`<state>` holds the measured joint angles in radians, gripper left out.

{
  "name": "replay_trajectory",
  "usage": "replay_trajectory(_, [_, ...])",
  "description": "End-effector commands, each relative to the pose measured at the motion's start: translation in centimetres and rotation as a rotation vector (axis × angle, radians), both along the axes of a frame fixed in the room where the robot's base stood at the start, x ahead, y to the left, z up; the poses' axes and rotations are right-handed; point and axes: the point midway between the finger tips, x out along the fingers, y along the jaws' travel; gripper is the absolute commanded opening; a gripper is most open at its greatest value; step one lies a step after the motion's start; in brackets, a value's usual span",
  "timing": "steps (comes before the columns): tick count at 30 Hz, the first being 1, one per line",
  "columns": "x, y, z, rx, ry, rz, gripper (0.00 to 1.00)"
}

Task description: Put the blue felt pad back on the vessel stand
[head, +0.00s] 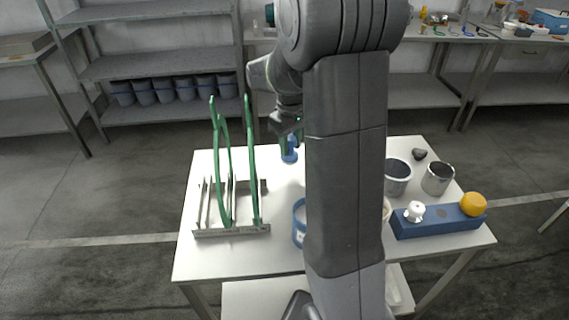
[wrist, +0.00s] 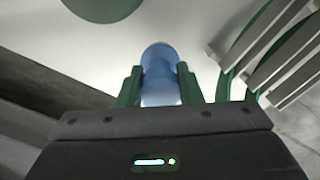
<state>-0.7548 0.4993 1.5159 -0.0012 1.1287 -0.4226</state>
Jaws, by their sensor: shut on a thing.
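My gripper (head: 288,141) is shut on a blue piece (head: 289,154) and holds it over the far part of the white table. In the wrist view the blue piece (wrist: 160,72) stands between the two green fingers (wrist: 160,88), with a rounded end showing. I cannot tell from its shape whether it is the felt pad. A blue-rimmed round thing (head: 298,226) on the table is partly hidden by my arm. I cannot make out for sure which thing is the vessel stand. A green disc (wrist: 100,6) is cut off at the top of the wrist view.
A slatted rack with green hoops (head: 232,229) stands at the table's left. At the right are a grey pot (head: 397,179), a metal cup (head: 437,180), a dark lump (head: 420,154) and a blue block (head: 440,222) with white and orange knobs. The table (head: 200,262) is clear at its front left.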

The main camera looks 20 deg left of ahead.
Motion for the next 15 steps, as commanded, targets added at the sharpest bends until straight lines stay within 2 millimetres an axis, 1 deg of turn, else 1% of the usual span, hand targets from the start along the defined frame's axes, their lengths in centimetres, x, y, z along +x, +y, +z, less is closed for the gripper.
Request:
replay_trajectory(1, [-0.1,-0.1,-0.9,-0.003,0.002,0.0,0.02])
replay_trajectory(3, [0.0,0.0,-1.7,-0.001,0.0,0.0,0.02])
replay_trajectory(8, [0.0,0.0,-2.8,-0.001,0.0,0.0,0.02])
replay_trajectory(12, [0.0,-0.1,-4.8,-0.002,0.002,0.0,0.02])
replay_trajectory(15, [0.0,0.0,-5.8,-0.001,0.0,0.0,0.02])
